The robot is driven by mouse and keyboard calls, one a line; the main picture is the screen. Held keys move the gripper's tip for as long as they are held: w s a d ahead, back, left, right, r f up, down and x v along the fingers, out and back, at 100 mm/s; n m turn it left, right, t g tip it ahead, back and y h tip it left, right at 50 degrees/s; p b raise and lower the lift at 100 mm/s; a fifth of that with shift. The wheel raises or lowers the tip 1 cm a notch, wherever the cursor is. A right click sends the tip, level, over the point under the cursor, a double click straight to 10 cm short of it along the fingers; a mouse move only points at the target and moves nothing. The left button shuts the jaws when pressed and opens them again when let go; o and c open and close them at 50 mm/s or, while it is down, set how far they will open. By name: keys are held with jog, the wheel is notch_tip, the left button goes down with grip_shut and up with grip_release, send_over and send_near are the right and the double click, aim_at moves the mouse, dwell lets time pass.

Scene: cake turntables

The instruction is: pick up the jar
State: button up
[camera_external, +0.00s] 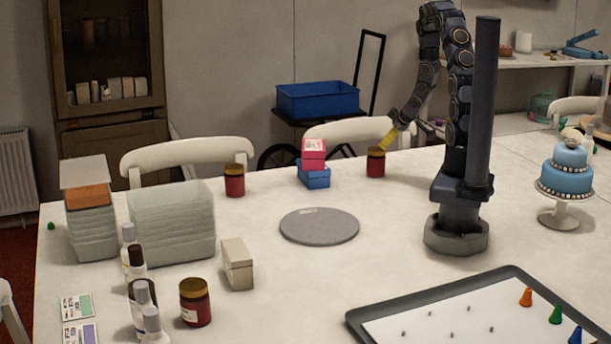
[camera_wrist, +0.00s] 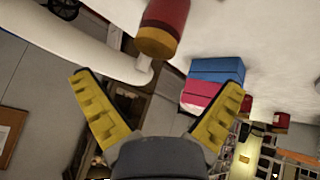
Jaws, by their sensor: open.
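A dark red jar with a gold lid (camera_external: 375,166) stands upright at the far side of the table. A similar jar (camera_external: 234,182) stands further left, and another (camera_external: 195,305) stands at the front left. My gripper (camera_external: 388,139) is just above and right of the far right jar. In the wrist view, my gripper (camera_wrist: 158,84) has its yellow fingers spread wide with nothing between them. A red jar with its gold lid (camera_wrist: 160,42) shows at the top, beyond the fingertips.
A pink box on a blue box (camera_external: 316,176) stands left of the far right jar; the blue and pink boxes also show in the wrist view (camera_wrist: 213,82). A grey turntable (camera_external: 320,226) lies mid-table. White chairs (camera_external: 350,133) stand behind. Clear tabletop lies right of the turntable.

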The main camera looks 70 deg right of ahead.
aim_at(377, 155)
jog(key=f+t, duration=0.1)
jog(key=s+f+t, duration=0.1)
jog(key=f+m+t, duration=0.1)
jog(key=shift+s+d+f+y, duration=0.3)
jog(key=shift+s, duration=0.05)
jog(key=shift+s+f+m+t, duration=0.2)
jog(key=shift+s+m+t, duration=0.1)
jog(key=shift+t, duration=0.4)
jog(key=shift+s+a+r+m+t, duration=0.15)
jog(key=shift+s+m+t, duration=0.15)
jog(key=shift+m+t, duration=0.35)
jog(key=shift+w+t+h, duration=0.1)
jog(key=shift+t+h, duration=0.25)
jog(key=shift+h, duration=0.05)
jog(key=x, duration=0.7)
jog(key=shift+w, duration=0.2)
jog(key=c, duration=1.2)
